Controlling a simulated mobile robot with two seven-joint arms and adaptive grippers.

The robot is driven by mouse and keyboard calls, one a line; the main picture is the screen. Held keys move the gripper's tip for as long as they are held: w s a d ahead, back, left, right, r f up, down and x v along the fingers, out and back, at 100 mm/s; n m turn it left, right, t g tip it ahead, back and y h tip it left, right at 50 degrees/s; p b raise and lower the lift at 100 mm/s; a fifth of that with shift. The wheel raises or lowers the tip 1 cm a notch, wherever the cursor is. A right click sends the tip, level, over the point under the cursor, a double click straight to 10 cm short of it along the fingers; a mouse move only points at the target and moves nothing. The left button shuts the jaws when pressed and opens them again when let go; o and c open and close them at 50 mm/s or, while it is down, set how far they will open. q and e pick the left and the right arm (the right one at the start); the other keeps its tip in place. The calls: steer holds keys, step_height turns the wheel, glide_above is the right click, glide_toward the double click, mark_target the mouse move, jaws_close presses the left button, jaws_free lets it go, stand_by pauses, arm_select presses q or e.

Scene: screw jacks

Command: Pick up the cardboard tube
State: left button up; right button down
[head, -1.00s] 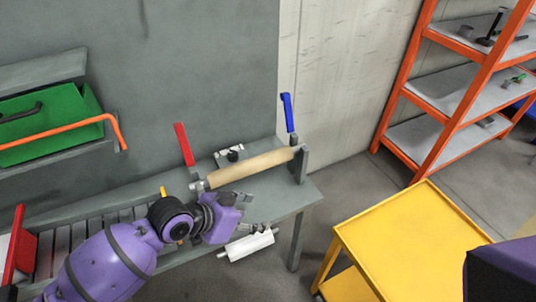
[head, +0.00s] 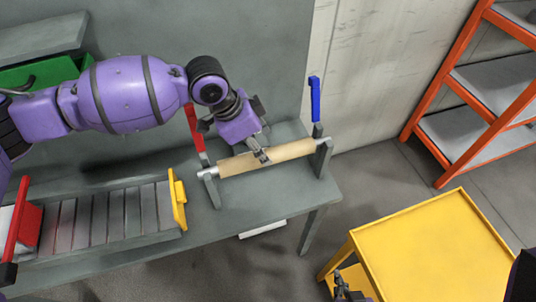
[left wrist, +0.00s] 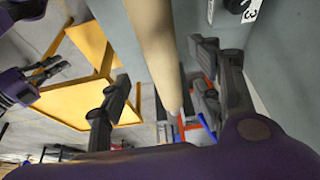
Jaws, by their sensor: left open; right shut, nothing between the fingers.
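The cardboard tube (head: 292,150) is tan and lies level on a rod between two grey upright holders at the right end of the grey bench. My left gripper (head: 261,139) is open at the middle of the tube, one finger on its near side. In the left wrist view the tube (left wrist: 158,45) runs between the two spread fingers, with gaps showing on both sides. My right gripper (head: 343,286) shows in part at the bottom edge, away from the tube, and it also shows in the left wrist view (left wrist: 58,68). It is shut and empty.
A red lever (head: 195,128) and a blue lever (head: 315,98) rise by the tube's ends. A yellow cart (head: 430,250) stands at front right, an orange shelf rack (head: 462,110) behind it. A slatted section with a yellow piece (head: 178,200) lies left on the bench.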

arm_select(q)
steer(key=x, duration=0.4)
steer(key=shift+w+a, duration=0.15)
steer(key=shift+a, duration=0.05)
steer(key=shift+d+f, duration=0.15)
steer(key=shift+f, duration=0.25)
steer(key=shift+c, duration=0.4)
steer(key=shift+f, duration=0.1)
steer(key=c, duration=1.4)
jaws_close()
arm_select(e)
steer(key=shift+w, duration=0.2)
